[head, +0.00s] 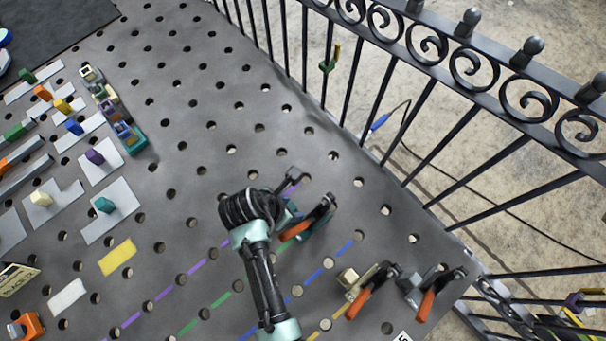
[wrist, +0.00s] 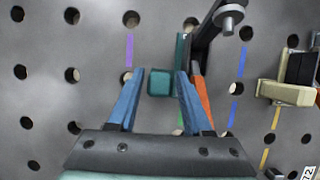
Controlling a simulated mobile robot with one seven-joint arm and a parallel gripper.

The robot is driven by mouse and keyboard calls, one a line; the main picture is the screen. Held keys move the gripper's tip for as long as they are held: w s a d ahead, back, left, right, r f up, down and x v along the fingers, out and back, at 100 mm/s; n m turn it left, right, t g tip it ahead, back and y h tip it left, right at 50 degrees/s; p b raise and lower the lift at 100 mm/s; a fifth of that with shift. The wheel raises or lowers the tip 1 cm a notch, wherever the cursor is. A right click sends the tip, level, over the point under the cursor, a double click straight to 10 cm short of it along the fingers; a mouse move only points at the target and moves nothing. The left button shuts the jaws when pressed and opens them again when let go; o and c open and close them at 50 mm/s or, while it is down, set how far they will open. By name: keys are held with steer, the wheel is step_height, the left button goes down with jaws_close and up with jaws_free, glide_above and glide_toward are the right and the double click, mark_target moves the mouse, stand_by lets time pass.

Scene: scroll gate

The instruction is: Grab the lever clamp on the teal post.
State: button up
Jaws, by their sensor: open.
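The lever clamp has a dark arm (wrist: 208,35), a silver bolt tip and an orange handle (wrist: 202,100). It also shows in the head view, just right of my wrist, by its orange handle (head: 296,231). The teal post (wrist: 160,86) appears as a square block in the wrist view, with a teal upright above it. My gripper (wrist: 160,72) is open, its blue fingers on either side of the block in the picture. I cannot tell whether they touch it or how far above it they are. The right finger overlaps part of the orange handle. In the head view my wrist hides the fingers.
A cream clamp (head: 355,281) and a grey clamp (head: 434,284), both orange-handled, stand to the right near the plate edge. A black scroll gate (head: 435,65) runs along the right. Coloured blocks on plates (head: 97,232) lie left.

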mark_target(299, 205)
steer(key=shift+d+x, duration=0.2)
steer(key=shift+x, duration=2.2)
steer(key=shift+w+r, duration=0.1)
steer(key=shift+w, duration=0.1)
jaws_close()
steer(key=shift+w+r, duration=0.1)
steer(key=shift+r, duration=0.05)
